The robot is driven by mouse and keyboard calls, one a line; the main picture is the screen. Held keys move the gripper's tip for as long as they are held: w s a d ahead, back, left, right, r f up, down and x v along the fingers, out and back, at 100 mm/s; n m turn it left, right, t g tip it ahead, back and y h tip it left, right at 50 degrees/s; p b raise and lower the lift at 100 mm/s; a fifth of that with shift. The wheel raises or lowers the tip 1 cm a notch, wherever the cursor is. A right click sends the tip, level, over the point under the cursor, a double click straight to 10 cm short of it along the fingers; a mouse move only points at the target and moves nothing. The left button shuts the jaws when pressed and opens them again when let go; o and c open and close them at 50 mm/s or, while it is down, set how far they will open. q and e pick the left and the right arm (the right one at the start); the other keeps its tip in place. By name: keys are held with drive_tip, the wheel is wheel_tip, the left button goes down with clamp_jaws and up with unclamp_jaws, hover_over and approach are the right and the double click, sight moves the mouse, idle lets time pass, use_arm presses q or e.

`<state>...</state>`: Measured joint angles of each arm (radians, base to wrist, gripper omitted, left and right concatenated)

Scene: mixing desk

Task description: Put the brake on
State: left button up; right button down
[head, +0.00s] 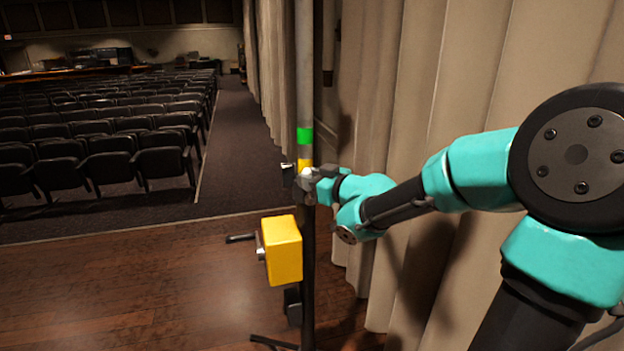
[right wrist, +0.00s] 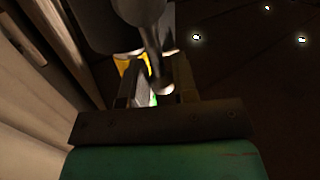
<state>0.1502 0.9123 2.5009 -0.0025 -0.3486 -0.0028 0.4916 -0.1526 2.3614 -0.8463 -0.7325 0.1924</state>
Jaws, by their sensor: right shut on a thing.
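A tall upright pole (head: 305,75) stands in the middle of the head view, with a green band (head: 305,135) and a yellow band below it. My right gripper (head: 310,174) is at the pole just below the yellow band. It is shut on a small grey lever, which also shows between the fingers in the right wrist view (right wrist: 158,65). The gripper partly hides the lever in the head view, so I cannot tell its exact angle. A yellow box (head: 284,250) with a crank handle (head: 241,238) is fixed to the pole lower down. My left gripper is not in view.
Beige curtains (head: 385,90) hang close behind the pole and my right arm. Dark legs (head: 273,343) spread at the pole's foot on the wooden floor (head: 120,285). The floor left of the yellow box is clear. Rows of seats (head: 140,165) stand beyond it.

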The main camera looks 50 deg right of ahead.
drive_tip(key=c, duration=0.9)
unclamp_jaws()
drive_tip(key=shift+c, duration=0.2)
drive_tip(key=shift+s, duration=0.15)
drive_tip(key=s+d+r, duration=0.1)
drive_tip(key=s, duration=1.6)
drive_tip(key=shift+r, duration=0.1)
drive_tip(key=shift+d, duration=0.1)
